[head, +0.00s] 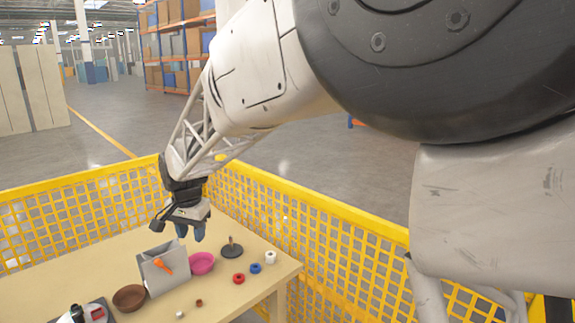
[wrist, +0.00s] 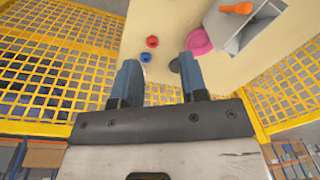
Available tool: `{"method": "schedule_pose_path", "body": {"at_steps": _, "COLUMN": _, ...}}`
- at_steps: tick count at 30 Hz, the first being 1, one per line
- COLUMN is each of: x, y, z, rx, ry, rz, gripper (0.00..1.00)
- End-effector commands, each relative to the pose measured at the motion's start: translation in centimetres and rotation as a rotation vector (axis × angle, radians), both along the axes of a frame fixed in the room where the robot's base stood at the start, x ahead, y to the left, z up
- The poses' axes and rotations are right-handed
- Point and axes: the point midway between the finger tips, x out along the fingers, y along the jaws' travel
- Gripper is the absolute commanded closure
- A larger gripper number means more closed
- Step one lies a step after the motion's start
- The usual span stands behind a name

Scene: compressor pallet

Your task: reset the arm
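My gripper (head: 190,231) hangs at the end of my arm above the far side of the wooden table (head: 75,262), near the yellow fence. In the wrist view my gripper (wrist: 160,72) has its two blue fingers spread apart with nothing between them. In the head view it is above a grey open-topped box (head: 157,279) and a pink bowl (head: 202,263). An orange item (head: 163,266) shows at the box's front; in the wrist view the orange item (wrist: 237,8) is at the top. One finger hides part of a dark round base (wrist: 176,64) in the wrist view.
A black base with a post (head: 232,250) stands right of the pink bowl. Red (head: 238,278), blue (head: 256,268) and white (head: 271,257) rings lie near the right edge. A brown bowl (head: 129,298) is at the front. Yellow mesh fencing (head: 300,220) borders the table.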

Motion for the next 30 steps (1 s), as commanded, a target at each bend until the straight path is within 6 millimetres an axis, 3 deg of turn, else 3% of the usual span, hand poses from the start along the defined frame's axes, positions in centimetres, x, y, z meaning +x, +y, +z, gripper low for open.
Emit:
{"method": "schedule_pose_path", "body": {"at_steps": 3, "x": -0.9, "y": -4.5, "z": 1.6, "rx": 0.002, "ry": -0.012, "rz": 0.009, "gripper": 0.60}}
{"method": "schedule_pose_path", "body": {"at_steps": 15, "x": -5.7, "y": -17.9, "z": 5.0, "rx": -0.002, "ry": -0.052, "rz": 0.050, "gripper": 0.60}}
{"method": "schedule_pose_path", "body": {"at_steps": 30, "x": -15.3, "y": -31.3, "z": 6.1, "rx": -0.024, "ry": -0.102, "rz": 0.101, "gripper": 0.60}}
